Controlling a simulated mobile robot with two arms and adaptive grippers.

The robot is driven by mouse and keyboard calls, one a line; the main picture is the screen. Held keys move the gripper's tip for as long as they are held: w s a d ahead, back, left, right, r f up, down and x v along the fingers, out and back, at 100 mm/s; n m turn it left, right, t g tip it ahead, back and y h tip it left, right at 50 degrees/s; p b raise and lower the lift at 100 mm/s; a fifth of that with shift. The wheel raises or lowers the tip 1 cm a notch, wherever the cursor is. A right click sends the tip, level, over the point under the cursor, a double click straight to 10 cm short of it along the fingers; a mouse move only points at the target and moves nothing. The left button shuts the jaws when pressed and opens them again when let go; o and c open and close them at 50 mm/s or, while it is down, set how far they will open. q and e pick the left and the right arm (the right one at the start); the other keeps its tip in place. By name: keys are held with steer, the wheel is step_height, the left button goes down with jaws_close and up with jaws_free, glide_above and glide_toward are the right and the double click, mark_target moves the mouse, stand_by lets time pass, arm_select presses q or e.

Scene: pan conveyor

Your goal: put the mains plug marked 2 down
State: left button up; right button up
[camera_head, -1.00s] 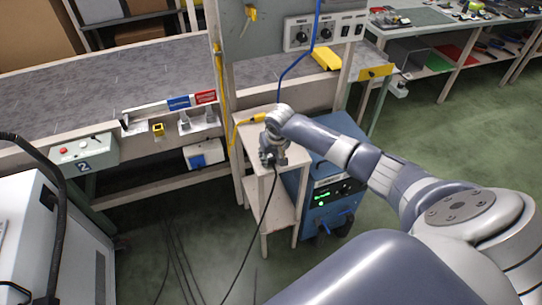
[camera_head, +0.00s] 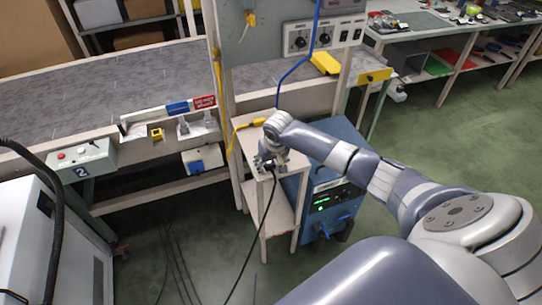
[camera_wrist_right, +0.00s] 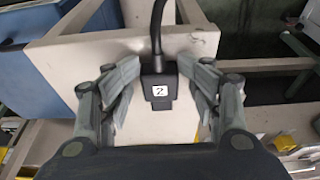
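The mains plug (camera_wrist_right: 158,88) is black with a white label marked 2. In the head view my right gripper (camera_head: 269,163) is low over the top of the small cream stand (camera_head: 244,140). The plug's black cable (camera_head: 262,222) runs from the gripper over the stand's near edge to the floor. Whether the plug's underside touches the stand top, I cannot tell. My left gripper is not in view.
A yellow plug with a yellow cable (camera_head: 257,122) lies at the back of the stand top. A blue machine (camera_head: 330,195) with green lights stands right beside the stand. The conveyor bench (camera_head: 100,90) is at the left, with a control box (camera_head: 82,160) also marked 2.

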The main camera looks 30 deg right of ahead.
steer(key=d+v, duration=0.1)
steer(key=v, duration=1.2)
steer(key=shift+w+a+b, duration=0.2)
steer(key=shift+a+b, duration=0.15)
stand_by(0.6)
